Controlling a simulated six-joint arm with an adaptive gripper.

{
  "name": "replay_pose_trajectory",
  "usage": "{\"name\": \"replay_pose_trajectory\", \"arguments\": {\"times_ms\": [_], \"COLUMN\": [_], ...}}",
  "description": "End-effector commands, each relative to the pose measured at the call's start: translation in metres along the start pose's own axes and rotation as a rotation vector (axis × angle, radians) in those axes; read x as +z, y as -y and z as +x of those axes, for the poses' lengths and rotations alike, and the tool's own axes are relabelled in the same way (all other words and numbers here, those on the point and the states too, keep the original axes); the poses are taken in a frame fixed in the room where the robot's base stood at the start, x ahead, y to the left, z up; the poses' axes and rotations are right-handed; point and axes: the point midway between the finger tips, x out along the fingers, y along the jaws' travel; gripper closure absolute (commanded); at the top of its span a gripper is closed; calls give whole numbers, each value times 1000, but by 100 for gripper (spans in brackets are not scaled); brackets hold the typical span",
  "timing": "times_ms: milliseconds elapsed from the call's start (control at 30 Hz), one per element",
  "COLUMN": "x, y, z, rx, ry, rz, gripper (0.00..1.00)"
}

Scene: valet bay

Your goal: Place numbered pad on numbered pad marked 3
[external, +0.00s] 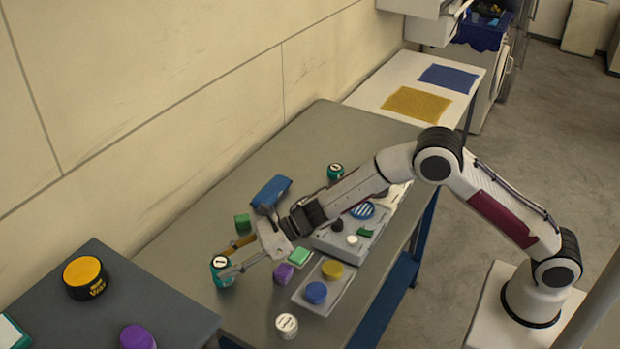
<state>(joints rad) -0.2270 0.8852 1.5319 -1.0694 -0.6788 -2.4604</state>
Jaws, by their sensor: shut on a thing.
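My gripper (223,262) reaches down-left over the grey table and is shut on a teal round piece with a pale, dark-marked top (221,276). A similar teal round piece (335,173) stands farther back, beside my forearm. A white round piece with dark marks on top (287,325) stands near the front edge of the table. The marks are too small to read for certain, so I cannot tell which piece is marked 3.
A green block (242,222) and a blue scanner-like object (271,192) lie behind my gripper. A purple piece (283,274) and green piece (299,257) are to its right, beside a tray (328,300) with blue and yellow discs. The table's left-back area is clear.

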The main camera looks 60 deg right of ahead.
Motion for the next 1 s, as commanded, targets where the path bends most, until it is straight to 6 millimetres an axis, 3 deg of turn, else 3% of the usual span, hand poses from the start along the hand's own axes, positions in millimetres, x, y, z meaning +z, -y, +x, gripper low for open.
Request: {"name": "replay_pose_trajectory", "arguments": {"times_ms": [300,333,400,1000], "x": [-2,-2,-2,1], "y": [0,0,0,1], "z": [1,1,1,-6], "rx": [0,0,0,-1], "ry": [0,0,1,0], "rz": [1,1,1,1], "gripper": [77,60,46,46]}}
